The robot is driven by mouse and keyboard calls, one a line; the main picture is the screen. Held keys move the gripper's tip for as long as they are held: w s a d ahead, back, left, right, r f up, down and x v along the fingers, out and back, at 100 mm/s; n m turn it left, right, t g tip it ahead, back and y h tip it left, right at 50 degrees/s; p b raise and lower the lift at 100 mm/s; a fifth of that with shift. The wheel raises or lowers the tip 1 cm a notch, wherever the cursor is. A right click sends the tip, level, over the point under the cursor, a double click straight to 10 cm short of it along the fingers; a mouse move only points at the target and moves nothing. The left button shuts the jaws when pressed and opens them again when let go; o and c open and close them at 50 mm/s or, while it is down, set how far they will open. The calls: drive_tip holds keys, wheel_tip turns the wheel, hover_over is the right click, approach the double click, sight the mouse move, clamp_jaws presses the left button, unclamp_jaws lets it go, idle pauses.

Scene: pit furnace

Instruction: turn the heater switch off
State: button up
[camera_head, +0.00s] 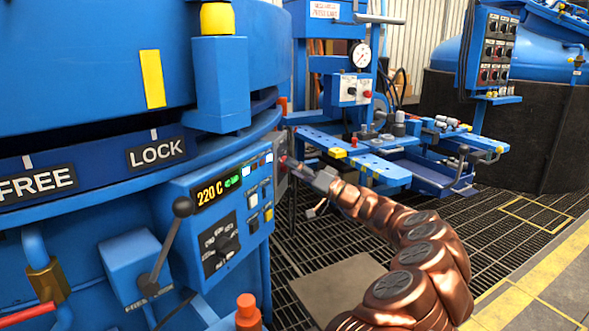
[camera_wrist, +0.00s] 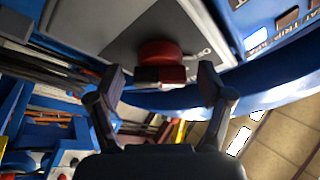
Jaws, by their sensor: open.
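A red switch handle (camera_wrist: 160,62) stands out from a grey plate (camera_wrist: 105,42) in the wrist view; it is probably the heater switch. White marks on the plate beside it are too blurred to read. My gripper (camera_wrist: 163,84) is open, with one finger on each side of the red handle; I cannot tell whether either finger touches it. In the head view my gripper (camera_head: 291,163) is at the grey plate on the right side of the blue control box (camera_head: 192,228), and it largely hides the switch. The box's display (camera_head: 218,190) reads 220 C.
The furnace (camera_head: 90,60) fills the left, with FREE and LOCK labels. A black-knobbed lever (camera_head: 165,245) and an orange-capped fitting (camera_head: 248,312) stand near the control box. A blue bench (camera_head: 370,160) with fittings is behind my gripper. Grating floor (camera_head: 310,245) is open below.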

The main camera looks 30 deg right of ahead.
drive_tip(key=v, duration=1.2)
drive_tip(key=shift+s, duration=0.1)
idle(0.7)
